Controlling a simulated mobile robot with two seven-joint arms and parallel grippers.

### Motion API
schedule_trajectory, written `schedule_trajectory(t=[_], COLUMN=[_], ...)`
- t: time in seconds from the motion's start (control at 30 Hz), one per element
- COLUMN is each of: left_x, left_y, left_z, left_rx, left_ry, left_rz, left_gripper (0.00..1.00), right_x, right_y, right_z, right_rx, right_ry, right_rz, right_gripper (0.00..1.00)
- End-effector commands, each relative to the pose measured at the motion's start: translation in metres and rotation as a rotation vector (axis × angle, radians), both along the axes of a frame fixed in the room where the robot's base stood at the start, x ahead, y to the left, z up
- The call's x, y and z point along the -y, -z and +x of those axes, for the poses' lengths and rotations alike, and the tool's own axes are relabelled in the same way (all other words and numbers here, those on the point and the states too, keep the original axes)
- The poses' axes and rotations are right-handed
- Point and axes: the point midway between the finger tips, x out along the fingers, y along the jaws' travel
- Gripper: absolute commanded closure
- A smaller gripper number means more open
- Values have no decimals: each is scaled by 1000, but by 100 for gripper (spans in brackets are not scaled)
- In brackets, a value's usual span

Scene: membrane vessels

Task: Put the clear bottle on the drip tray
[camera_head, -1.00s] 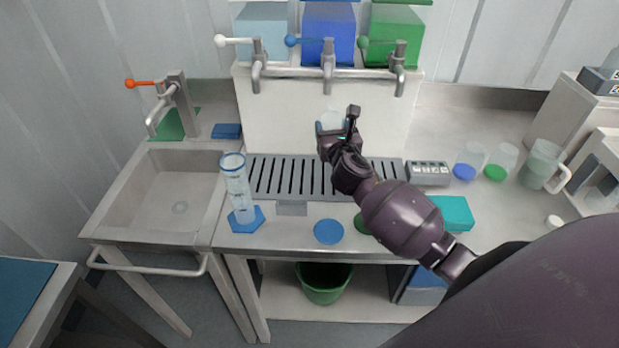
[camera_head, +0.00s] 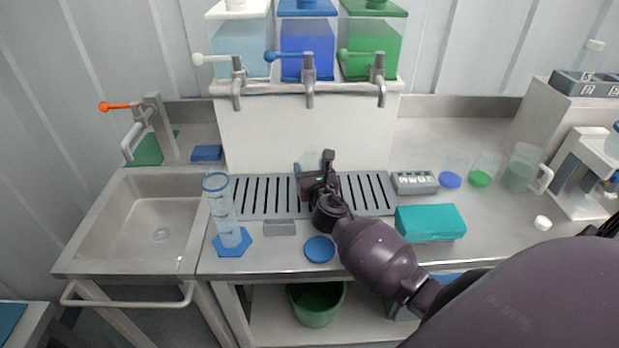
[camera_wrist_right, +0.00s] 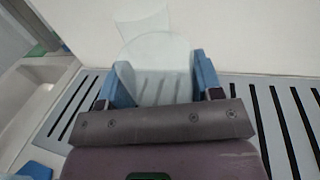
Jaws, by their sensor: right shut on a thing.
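The clear bottle (camera_head: 311,161) is hard to make out in the head view, pale against the white panel. In the right wrist view the clear bottle (camera_wrist_right: 157,60) stands between two blue fingers, with tray slots showing through it. My right gripper (camera_head: 314,168) is shut on it. The drip tray (camera_head: 255,196) is a grey slotted plate under the taps; it also shows in the right wrist view (camera_wrist_right: 268,100). The bottle is over the tray's middle, near its back edge. I cannot tell whether its base touches the tray. My left gripper is out of view.
Three taps (camera_head: 309,88) hang above the tray. A measuring cylinder (camera_head: 223,212) stands to the left, beside the sink (camera_head: 150,225). A blue disc (camera_head: 320,249) lies in front. A teal box (camera_head: 431,222) and a labelled grey block (camera_head: 414,182) are at the right.

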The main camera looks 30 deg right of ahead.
Motion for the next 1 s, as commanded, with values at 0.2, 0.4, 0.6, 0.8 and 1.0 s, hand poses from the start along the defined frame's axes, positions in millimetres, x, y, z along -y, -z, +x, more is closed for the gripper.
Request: schedule_trajectory(t=[0.2, 0.4, 0.6, 0.8, 1.0], left_x=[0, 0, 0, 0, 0], left_y=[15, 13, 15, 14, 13], left_z=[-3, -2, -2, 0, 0], left_rx=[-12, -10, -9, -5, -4], left_ry=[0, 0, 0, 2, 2], left_rz=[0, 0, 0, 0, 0], left_gripper=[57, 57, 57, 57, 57], right_x=[0, 0, 0, 0, 0], right_y=[24, 21, 25, 25, 24], right_z=[0, 0, 0, 0, 0], right_rx=[-2, -1, -1, -1, -1], right_ry=[0, 0, 0, 0, 0], right_rz=[1, 0, -1, 0, 0], right_gripper=[64, 64, 34, 15, 15])
